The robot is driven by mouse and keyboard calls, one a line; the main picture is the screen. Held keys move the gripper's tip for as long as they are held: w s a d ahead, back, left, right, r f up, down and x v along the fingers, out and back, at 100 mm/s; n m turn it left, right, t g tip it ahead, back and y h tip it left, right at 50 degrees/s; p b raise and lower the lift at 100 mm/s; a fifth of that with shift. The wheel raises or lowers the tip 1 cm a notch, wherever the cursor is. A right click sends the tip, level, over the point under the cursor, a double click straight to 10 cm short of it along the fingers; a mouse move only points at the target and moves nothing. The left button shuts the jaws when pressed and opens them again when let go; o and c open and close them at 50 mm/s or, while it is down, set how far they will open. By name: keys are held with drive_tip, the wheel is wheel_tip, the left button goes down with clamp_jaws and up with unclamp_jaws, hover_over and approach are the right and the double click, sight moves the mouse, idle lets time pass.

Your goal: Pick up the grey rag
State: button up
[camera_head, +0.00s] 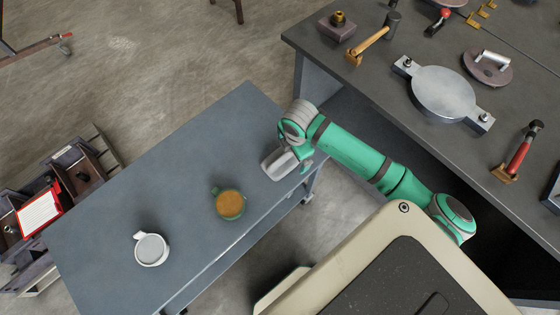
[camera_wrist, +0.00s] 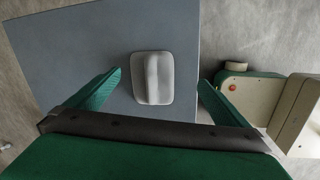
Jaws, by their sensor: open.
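The grey rag (camera_wrist: 153,88) is a light grey, rounded rectangular piece with a raised ridge along its middle. It lies on the blue-grey table (camera_head: 176,150). In the wrist view it shows between and beyond the fingers of my gripper (camera_wrist: 160,79). My gripper is open and empty, with one green finger on either side of the rag in the picture. In the head view, my gripper (camera_head: 298,155) is over the table's right end, and the rag (camera_head: 275,165) shows beside it, partly hidden. I cannot tell whether the fingers touch it.
A green cup with brown contents (camera_head: 229,204) and a white mug (camera_head: 151,249) stand on the same table, nearer its left end. A dark workbench (camera_head: 420,55) with metal parts and tools is at right. A cart (camera_head: 62,190) with a red-edged clipboard stands at left.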

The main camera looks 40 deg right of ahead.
sight(280, 158)
drive_tip(key=w+a+r+n+g, duration=0.1)
drive_tip(key=w+a+r+n, duration=0.1)
drive_tip(key=w+a+r, duration=0.1)
drive_tip(key=shift+r+y, duration=0.15)
drive_tip(key=shift+y, duration=0.25)
wheel_tip(280, 158, down, 10)
drive_tip(key=shift+d+f, duration=0.15)
drive_tip(key=shift+f, duration=0.1)
drive_tip(key=shift+c, duration=0.6)
drive_tip(key=c, duration=1)
